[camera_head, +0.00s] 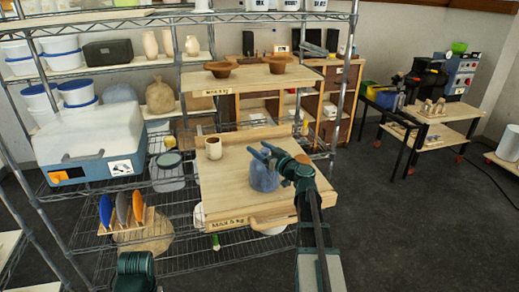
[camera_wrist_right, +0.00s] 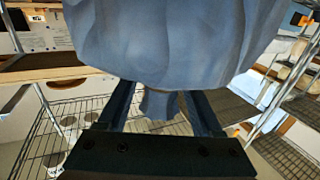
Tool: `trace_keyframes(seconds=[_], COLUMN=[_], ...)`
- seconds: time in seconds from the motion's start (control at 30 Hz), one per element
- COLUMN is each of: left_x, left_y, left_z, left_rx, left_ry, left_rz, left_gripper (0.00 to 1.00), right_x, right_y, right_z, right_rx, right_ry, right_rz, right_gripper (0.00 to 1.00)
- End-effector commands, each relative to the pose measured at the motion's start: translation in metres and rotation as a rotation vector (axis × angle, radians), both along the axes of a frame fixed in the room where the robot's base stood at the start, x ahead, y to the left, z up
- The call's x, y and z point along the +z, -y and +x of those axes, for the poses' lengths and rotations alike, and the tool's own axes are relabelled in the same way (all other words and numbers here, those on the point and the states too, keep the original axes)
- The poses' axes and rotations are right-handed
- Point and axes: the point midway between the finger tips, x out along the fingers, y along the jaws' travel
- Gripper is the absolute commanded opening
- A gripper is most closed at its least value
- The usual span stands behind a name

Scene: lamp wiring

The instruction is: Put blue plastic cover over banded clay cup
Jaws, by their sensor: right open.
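The blue plastic cover (camera_head: 264,177) stands on the wooden pull-out board, a draped, crumpled shape. The banded clay cup (camera_head: 213,148) stands uncovered and upright on the same board, to the left of the cover and farther back. My right gripper (camera_head: 268,154) is at the top of the cover, its fingers open. In the right wrist view the cover (camera_wrist_right: 175,40) fills the top, and a narrow blue tuft (camera_wrist_right: 160,104) shows between the two fingers (camera_wrist_right: 160,108). I cannot tell whether the fingers touch it.
The wooden board (camera_head: 225,190) has bare room around the cup. Clay bowls (camera_head: 222,69) stand on the shelf above. A blue-white box (camera_head: 90,145) and a rack of coloured plates (camera_head: 125,222) are at the left. Metal shelf posts (camera_head: 345,75) flank the area.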

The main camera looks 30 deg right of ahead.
Motion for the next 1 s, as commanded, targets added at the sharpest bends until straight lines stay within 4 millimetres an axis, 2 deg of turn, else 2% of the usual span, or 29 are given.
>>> trace_keyframes(seconds=[0.17,0.4,0.6,0.8,1.0], left_x=[0.000,0.000,0.000,0.000,0.000], left_y=[0.000,0.000,0.000,0.000,0.000], left_z=[0.000,0.000,0.000,0.000,0.000], left_rx=[0.000,0.000,0.000,0.000,0.000], left_ry=[0.000,0.000,0.000,0.000,0.000], left_rz=[0.000,0.000,0.000,0.000,0.000], left_gripper=[0.00,0.00,0.00,0.00,0.00], right_x=[0.000,0.000,0.000,0.000,0.000], right_y=[0.003,0.011,0.017,0.020,0.021], right_z=[-0.025,-0.078,-0.113,-0.131,-0.135], right_rx=[-0.003,-0.004,-0.003,-0.001,0.000], right_ry=[0.000,0.000,0.000,0.000,0.000], right_rz=[0.000,0.000,0.000,0.000,0.000], right_gripper=[0.67,0.67,0.67,0.67,0.67])
